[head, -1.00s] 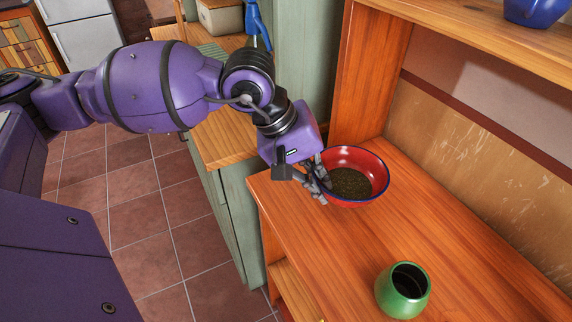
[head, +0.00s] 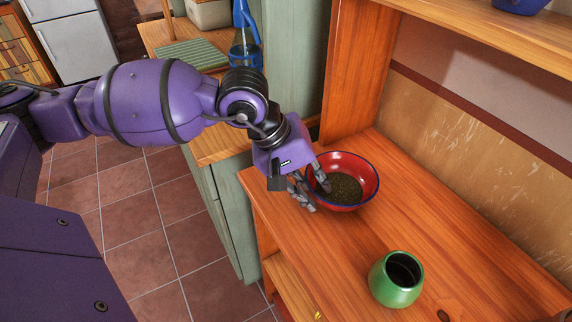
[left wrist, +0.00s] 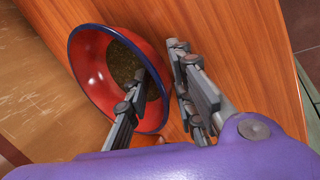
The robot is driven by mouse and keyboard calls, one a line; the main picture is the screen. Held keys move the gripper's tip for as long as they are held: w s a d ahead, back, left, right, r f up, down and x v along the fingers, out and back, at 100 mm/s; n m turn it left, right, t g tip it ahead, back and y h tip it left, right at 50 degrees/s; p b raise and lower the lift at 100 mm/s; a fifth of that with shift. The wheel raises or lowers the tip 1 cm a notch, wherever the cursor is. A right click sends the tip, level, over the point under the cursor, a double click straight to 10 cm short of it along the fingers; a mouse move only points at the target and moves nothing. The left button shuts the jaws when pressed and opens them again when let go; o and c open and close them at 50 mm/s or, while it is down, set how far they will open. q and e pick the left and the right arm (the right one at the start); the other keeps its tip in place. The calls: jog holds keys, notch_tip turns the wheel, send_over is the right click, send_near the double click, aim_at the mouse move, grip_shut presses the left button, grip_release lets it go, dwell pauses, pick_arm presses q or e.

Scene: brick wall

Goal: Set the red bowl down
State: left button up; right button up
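The red bowl (head: 367,182) has a dark blue rim and holds dark, grainy contents. It sits upright on the orange wooden counter (head: 450,235), near the counter's left end. My left gripper (head: 318,198) is open at the bowl's near-left rim, with one finger inside the bowl and the other outside. The left wrist view shows the bowl (left wrist: 88,62) with its rim passing between the spread fingers (left wrist: 160,62) and a gap beside the outer finger. My right gripper is not in view.
A green vase (head: 397,280) stands on the counter in front of the bowl. A wooden side panel (head: 358,70) rises behind the bowl, and an upper shelf (head: 480,30) overhangs the back. The counter right of the bowl is clear.

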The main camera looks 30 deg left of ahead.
pick_arm(q)
jog(key=shift+r, duration=0.1)
jog(key=shift+r, duration=0.2)
jog(key=shift+a+r, duration=0.2)
jog(key=shift+r, duration=0.1)
jog(key=v, duration=1.1)
jog(key=shift+s+p, duration=0.2)
jog(key=shift+p, duration=0.2)
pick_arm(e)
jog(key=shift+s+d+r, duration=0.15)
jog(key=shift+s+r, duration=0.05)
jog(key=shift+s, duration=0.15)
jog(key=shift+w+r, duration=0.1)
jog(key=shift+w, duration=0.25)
